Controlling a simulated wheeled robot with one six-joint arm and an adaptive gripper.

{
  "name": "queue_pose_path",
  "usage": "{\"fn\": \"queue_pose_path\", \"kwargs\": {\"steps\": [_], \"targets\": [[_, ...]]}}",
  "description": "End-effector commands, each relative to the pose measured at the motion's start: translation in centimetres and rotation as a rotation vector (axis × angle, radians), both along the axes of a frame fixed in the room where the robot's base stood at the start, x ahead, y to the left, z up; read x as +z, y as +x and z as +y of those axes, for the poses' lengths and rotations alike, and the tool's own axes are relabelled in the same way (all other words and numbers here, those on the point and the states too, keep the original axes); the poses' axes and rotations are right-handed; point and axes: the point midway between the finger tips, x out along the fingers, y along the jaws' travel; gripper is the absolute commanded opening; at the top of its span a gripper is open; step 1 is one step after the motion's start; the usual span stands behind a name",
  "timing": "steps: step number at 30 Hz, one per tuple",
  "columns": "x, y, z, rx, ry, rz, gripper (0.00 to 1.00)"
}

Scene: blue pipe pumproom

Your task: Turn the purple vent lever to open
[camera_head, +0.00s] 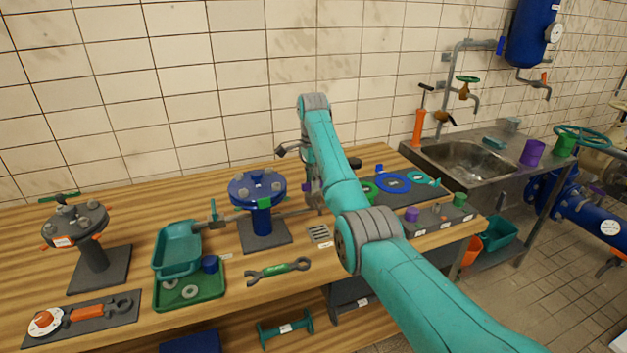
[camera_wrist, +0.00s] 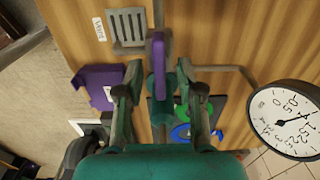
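The purple vent lever (camera_wrist: 158,60) shows in the wrist view as a narrow upright bar between the two fingers of my gripper (camera_wrist: 159,75). The fingers are open, with a visible gap on each side of the lever. Grey pipe (camera_wrist: 225,69) runs across behind the right finger near the lever. In the head view my arm covers most of the gripper and the valve, and only a bit of purple (camera_head: 308,187) shows beside the arm.
A grey slotted vent plate (camera_wrist: 127,26) lies on the bench near the lever. A pressure gauge (camera_wrist: 287,118) is close on the right in the wrist view, and a purple bracket (camera_wrist: 95,86) is on the left. A blue flanged pump (camera_head: 258,190) stands left of my arm.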

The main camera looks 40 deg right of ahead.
Motion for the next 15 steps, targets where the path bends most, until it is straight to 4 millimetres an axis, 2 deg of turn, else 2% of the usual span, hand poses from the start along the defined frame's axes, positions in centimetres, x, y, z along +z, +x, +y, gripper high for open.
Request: {"fn": "queue_pose_path", "kwargs": {"steps": [2,3,7,15], "targets": [[0.00,0.00,0.00,0.000,0.000,0.000,0.38],[0.00,0.00,0.00,0.000,0.000,0.000,0.33],[0.00,0.00,0.00,0.000,0.000,0.000,0.00],[0.01,0.01,0.00,0.004,0.000,0.000,0.00]]}}
